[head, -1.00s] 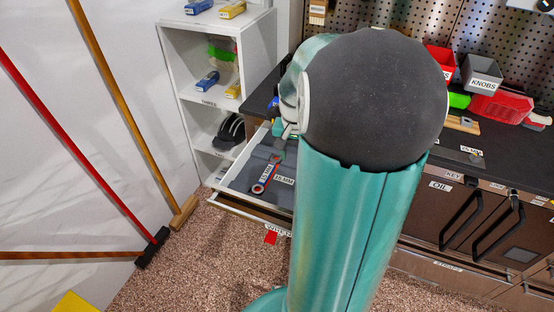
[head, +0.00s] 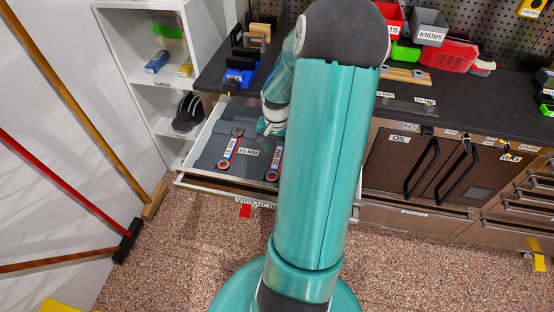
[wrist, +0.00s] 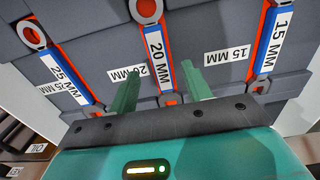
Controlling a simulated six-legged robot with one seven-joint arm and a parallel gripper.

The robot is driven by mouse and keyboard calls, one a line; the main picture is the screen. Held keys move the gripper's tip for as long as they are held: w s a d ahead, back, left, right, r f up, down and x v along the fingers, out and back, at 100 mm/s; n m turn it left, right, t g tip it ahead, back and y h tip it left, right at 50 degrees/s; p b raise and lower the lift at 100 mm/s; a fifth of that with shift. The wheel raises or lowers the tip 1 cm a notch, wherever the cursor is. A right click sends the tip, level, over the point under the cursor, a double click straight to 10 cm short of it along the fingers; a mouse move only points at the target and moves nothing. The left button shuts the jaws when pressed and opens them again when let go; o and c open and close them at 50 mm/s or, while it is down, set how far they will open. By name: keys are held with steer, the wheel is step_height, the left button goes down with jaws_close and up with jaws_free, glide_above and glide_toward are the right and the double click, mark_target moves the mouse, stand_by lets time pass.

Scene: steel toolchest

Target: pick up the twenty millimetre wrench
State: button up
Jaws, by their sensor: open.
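The twenty millimetre wrench, red and blue with a white "20 MM" label, lies in a grey foam tray in the open drawer. In the wrist view, this wrench (wrist: 155,48) runs up the middle between my fingers. In the head view, the lower part of the wrench (head: 275,165) shows beside my arm; its upper part is hidden. My gripper (wrist: 162,72) is open, with one green finger on each side of the wrench and empty space between. The gap between fingertips and foam is hard to judge. In the head view my arm hides the fingers.
The 15 mm wrench (wrist: 270,38) lies right of it and the 25 mm wrench (wrist: 65,70) left of it in the wrist view. The drawer (head: 200,178) sits under a dark worktop (head: 215,72), beside a white shelf (head: 125,75). Brooms lean at the left wall.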

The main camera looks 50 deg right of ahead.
mark_target(277, 158)
step_height(277, 158, down, 4)
steer(key=shift+d+f, duration=0.15)
jaws_close()
stand_by(0.3)
